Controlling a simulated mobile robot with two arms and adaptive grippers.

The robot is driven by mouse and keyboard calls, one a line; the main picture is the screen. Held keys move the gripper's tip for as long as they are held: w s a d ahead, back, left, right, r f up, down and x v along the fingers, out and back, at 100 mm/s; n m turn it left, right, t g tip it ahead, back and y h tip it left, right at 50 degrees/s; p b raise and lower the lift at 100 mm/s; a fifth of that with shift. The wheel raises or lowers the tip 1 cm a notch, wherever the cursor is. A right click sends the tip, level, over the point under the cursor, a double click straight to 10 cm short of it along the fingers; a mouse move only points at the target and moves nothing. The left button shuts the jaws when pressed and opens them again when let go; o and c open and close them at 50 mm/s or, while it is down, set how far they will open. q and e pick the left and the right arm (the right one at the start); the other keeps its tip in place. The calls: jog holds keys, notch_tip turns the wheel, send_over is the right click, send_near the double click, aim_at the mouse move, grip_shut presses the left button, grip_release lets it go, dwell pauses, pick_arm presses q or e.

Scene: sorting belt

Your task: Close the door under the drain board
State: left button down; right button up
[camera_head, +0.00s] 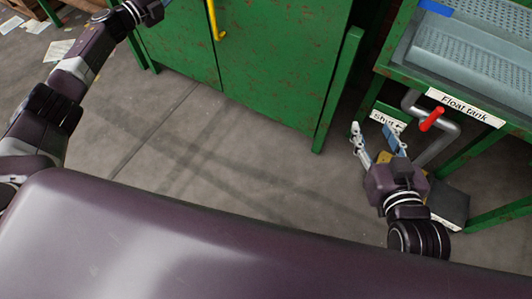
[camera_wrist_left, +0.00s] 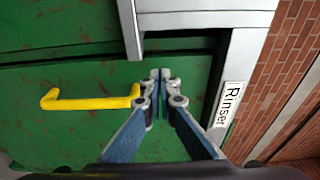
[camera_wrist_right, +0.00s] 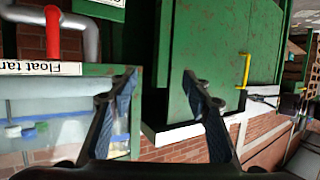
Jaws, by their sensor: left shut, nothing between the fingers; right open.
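A rusty green cabinet front (camera_head: 270,60) with a yellow handle (camera_head: 213,22) stands at the top of the head view. I cannot tell which door is under the drain board. My left gripper (camera_wrist_left: 160,76) is shut and empty in front of a green door (camera_wrist_left: 70,110), just right of its yellow handle (camera_wrist_left: 90,98) in the left wrist view. My right gripper (camera_head: 371,130) is open and empty, low beside the float tank stand (camera_head: 450,97). The right wrist view shows a green door panel (camera_wrist_right: 232,45) with a yellow handle (camera_wrist_right: 245,72) beyond its fingers.
A grey perforated tray (camera_head: 470,50) lies on the stand. A grey pipe (camera_head: 447,140) with a red valve lever (camera_head: 432,119) is close to my right gripper. A post labelled Rinser (camera_wrist_left: 228,104) and a brick wall (camera_wrist_left: 283,60) border the green door. Grey floor (camera_head: 230,140) is open between.

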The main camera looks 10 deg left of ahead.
jog(key=shift+w+r, duration=0.1)
jog(key=shift+r, duration=0.15)
dwell(0.5)
